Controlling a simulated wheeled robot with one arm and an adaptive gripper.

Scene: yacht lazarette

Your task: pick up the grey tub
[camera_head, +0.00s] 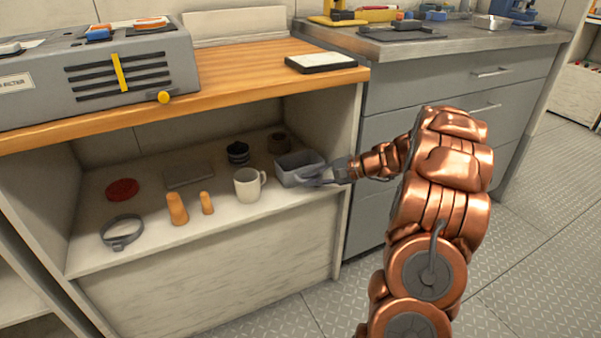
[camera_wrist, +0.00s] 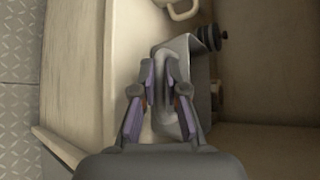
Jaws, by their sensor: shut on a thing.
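The grey tub (camera_head: 298,168) is a small open box at the right end of the shelf under the wooden counter. My gripper (camera_head: 318,180) reaches in from the right and is shut on the tub's near right wall. In the wrist view the fingers of my gripper (camera_wrist: 160,100) lie on either side of the wall of the grey tub (camera_wrist: 185,52). The tub's underside is hidden, so I cannot tell whether it touches the shelf.
A white mug (camera_head: 247,184) stands just left of the tub. Behind are a black stacked item (camera_head: 238,153) and a dark round item (camera_head: 279,142). The shelf's side wall (camera_head: 349,130) is close right.

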